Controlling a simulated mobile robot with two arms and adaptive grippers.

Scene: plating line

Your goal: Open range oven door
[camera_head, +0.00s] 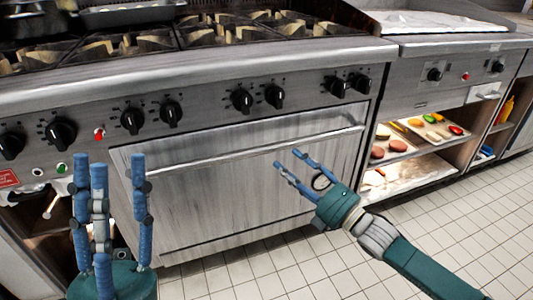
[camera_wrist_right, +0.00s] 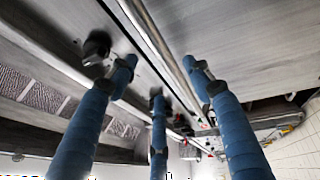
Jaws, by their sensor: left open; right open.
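The range oven door (camera_head: 230,180) is a steel panel below the row of black knobs, and it stands closed. Its long bar handle (camera_head: 255,150) runs across the upper part of the door. My right gripper (camera_head: 287,165) is open and empty in front of the door, its fingers just below the right half of the handle. In the right wrist view the handle bar (camera_wrist_right: 165,55) passes close beyond the open blue fingers; I cannot tell whether they touch it. My left gripper (camera_head: 112,165) is open and empty, fingers up, in front of the range's left part.
Black knobs (camera_head: 242,100) line the panel above the door, under the burner grates (camera_head: 215,32). To the right, open shelves hold food trays (camera_head: 435,130). The tiled floor (camera_head: 300,262) before the door is clear except for my right arm.

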